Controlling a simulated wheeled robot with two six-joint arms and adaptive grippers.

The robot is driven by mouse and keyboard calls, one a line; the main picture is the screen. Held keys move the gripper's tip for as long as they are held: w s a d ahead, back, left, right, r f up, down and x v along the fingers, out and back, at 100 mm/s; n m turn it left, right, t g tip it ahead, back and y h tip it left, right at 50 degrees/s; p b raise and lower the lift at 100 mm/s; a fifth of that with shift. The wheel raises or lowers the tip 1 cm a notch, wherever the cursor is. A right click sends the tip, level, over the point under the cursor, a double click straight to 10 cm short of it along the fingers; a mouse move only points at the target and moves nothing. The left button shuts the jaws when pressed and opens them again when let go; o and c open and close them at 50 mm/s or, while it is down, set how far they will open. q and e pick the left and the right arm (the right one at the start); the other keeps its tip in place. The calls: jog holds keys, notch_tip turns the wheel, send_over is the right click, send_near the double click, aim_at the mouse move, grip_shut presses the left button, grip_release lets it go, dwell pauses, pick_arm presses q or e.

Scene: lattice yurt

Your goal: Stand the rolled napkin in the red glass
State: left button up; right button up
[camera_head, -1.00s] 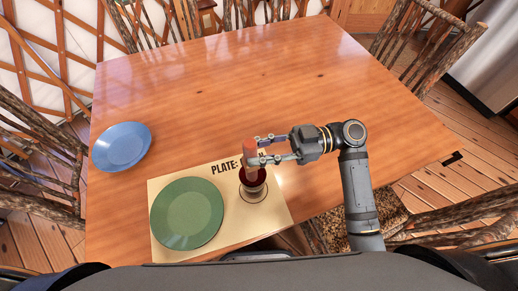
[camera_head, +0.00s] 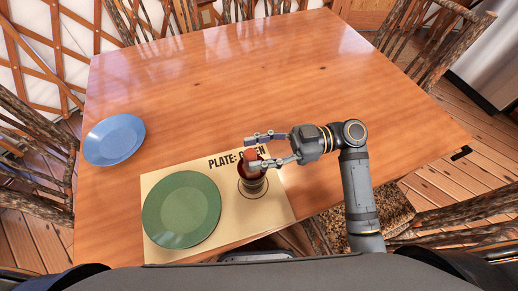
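The red glass (camera_head: 253,187) stands on the mat over a printed ring. The rolled napkin (camera_head: 250,156) has an orange-red top that shows above the glass's rim; its lower part is hidden by the glass and a finger. It appears to be inside the glass, roughly upright. My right gripper (camera_head: 251,151) reaches in from the right at the napkin's top. Its fingers are spread apart, one beyond the napkin and one across the near side of the glass's rim. I cannot tell whether that finger touches. My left gripper is not in view.
A green plate (camera_head: 181,210) lies on the tan mat (camera_head: 282,205), left of the glass. The mat's printed words are partly covered. A blue plate (camera_head: 114,139) sits at the table's left. The wooden table (camera_head: 240,85) is otherwise clear. Log chairs (camera_head: 440,45) surround it.

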jog(key=shift+r, duration=0.1)
notch_tip(320, 180, up, 10)
jog(key=shift+f, duration=0.1)
dwell(0.4)
dwell(1.0)
